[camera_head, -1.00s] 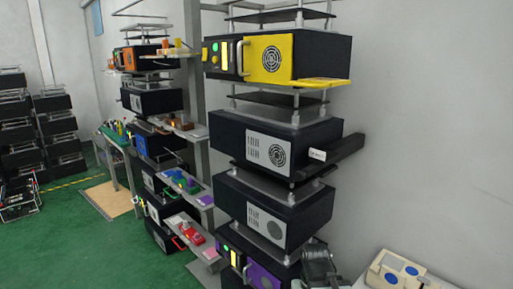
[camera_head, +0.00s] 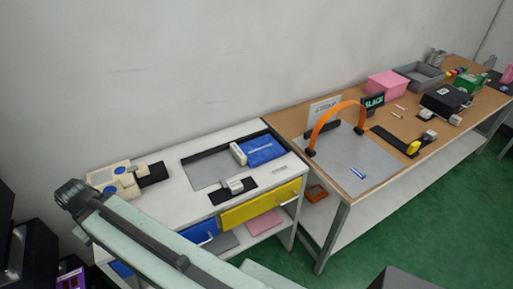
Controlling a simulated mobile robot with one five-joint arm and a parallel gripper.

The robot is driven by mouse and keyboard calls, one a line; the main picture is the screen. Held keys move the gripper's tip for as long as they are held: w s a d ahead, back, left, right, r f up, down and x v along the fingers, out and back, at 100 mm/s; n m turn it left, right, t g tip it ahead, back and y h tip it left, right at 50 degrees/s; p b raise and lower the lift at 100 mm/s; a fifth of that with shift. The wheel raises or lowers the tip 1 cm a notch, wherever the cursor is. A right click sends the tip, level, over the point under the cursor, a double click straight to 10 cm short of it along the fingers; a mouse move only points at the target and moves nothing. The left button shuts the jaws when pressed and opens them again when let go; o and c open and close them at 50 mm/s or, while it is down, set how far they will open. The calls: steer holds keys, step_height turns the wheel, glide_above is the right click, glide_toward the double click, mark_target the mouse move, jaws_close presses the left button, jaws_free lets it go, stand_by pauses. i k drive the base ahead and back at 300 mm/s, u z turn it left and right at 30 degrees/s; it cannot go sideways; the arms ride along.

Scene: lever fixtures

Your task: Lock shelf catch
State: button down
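I cannot tell which fixture is the shelf catch. On the white cabinet (camera_head: 290,160), a small white-and-grey block (camera_head: 232,185) sits on a black plate near the front edge. Another white block (camera_head: 238,153) stands at the left end of a blue panel (camera_head: 262,150). A cream fixture with blue round spots (camera_head: 112,178) sits at the cabinet's left end, by a black plate (camera_head: 152,173). My pale green arm link crosses the lower left and covers part of the cabinet front. My gripper is not clearly visible.
A wooden bench (camera_head: 290,122) to the right holds an orange arch (camera_head: 335,120) on a grey plate, a pink box (camera_head: 387,85), a grey tray (camera_head: 420,75) and a yellow-handled fixture (camera_head: 413,147). A black box stack (camera_head: 35,250) is at lower left. Green floor (camera_head: 420,225) is open at right.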

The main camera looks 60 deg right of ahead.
mark_target(235, 185)
steer(key=z, duration=2)
